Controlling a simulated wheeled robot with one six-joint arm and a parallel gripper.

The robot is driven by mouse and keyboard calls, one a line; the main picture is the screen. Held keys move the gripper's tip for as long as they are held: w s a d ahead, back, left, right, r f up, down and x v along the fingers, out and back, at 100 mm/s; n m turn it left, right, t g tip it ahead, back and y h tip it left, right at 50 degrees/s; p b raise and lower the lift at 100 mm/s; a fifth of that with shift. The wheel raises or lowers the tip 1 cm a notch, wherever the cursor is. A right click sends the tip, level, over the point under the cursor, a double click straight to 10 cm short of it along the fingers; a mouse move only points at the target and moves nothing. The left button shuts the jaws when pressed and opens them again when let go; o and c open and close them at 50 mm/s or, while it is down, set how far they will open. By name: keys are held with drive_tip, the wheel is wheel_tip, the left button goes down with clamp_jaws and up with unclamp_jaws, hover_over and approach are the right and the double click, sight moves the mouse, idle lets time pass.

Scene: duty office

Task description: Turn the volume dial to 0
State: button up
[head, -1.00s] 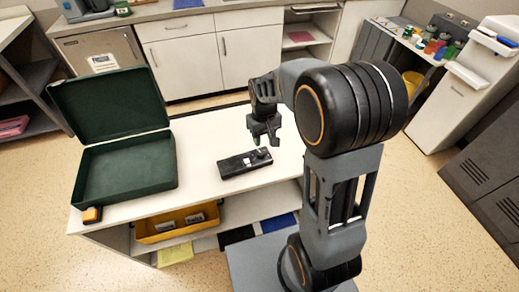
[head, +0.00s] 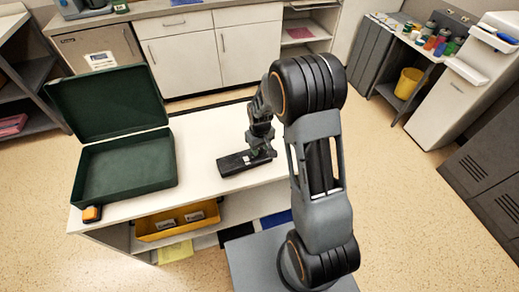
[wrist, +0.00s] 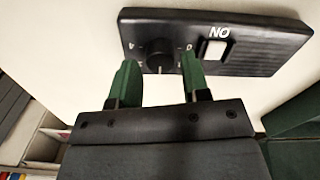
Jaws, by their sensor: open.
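A black control box (head: 236,164) lies on the white counter; in the wrist view the box (wrist: 265,45) fills the upper part. Its round black volume dial (wrist: 160,55) has small white marks around it, too small to read surely, and a light line on its lower part. Beside it is a white switch (wrist: 214,50) with "NO" lettering above it. My gripper (head: 264,154) is over the right end of the box. In the wrist view my gripper (wrist: 158,60) is open, its green fingers on either side of the dial. I cannot tell whether they touch it.
An open dark green case (head: 125,168) stands on the counter's left, with a small orange-and-black item (head: 91,214) near its front corner. A yellow bin (head: 176,222) is on the shelf below. The counter between case and box is clear.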

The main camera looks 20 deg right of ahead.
drive_tip(key=shift+f, duration=0.8)
drive_tip(key=shift+c, duration=0.3)
drive_tip(key=c, duration=0.6)
